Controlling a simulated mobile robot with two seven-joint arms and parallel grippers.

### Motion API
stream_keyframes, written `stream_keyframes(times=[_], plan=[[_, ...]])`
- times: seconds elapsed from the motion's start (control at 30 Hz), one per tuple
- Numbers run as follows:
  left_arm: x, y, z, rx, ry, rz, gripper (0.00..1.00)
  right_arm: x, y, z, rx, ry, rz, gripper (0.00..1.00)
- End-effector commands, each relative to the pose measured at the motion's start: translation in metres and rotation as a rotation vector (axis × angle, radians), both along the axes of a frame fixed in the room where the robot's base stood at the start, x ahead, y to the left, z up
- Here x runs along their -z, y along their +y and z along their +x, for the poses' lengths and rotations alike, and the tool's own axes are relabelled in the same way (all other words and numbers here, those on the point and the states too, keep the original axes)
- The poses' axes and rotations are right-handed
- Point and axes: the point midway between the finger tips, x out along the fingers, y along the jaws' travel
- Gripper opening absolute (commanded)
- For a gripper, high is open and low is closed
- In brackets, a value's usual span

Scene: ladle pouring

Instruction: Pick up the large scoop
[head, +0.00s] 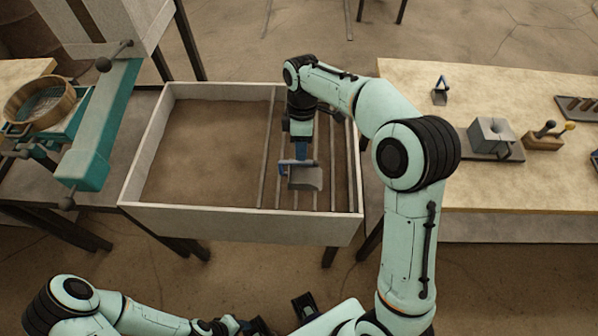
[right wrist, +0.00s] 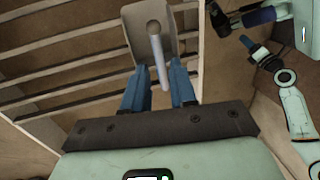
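The large scoop (head: 306,178) has a grey pan and lies over the slats at the right side of the wooden box (head: 240,225). In the right wrist view its pan (right wrist: 136,24) is at the top, with a pale rod handle pointing toward the camera. My right gripper (right wrist: 160,66) points down at the scoop, its blue fingers on either side of the handle. Narrow gaps show beside the handle, so the fingers look open around it.
The right table (head: 500,190) holds a small scoop (head: 440,92), a grey block with a hole (head: 492,136) and a wooden block with knobs (head: 543,139). At left are a round wooden sieve (head: 40,102) and a teal beam (head: 100,130). The box's left part is clear.

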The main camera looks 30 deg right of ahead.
Motion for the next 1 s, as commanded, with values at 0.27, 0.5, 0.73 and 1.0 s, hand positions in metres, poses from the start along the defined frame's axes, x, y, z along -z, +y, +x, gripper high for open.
stream_keyframes(times=[0.27, 0.5, 0.73, 1.0], plan=[[0.005, 0.000, -0.002, 0.001, 0.002, -0.001, 0.43, 0.027, 0.003, -0.004, 0.001, 0.001, 0.000, 0.26], [0.008, 0.000, -0.003, 0.001, 0.003, 0.000, 0.43, 0.060, 0.012, -0.009, 0.001, 0.003, 0.001, 0.26], [0.010, 0.000, -0.004, 0.000, 0.004, 0.000, 0.43, 0.076, 0.013, -0.012, 0.001, 0.000, 0.001, 0.26], [0.010, 0.000, -0.003, 0.001, 0.003, 0.000, 0.43, 0.075, 0.013, -0.011, 0.002, -0.001, 0.000, 0.00]])
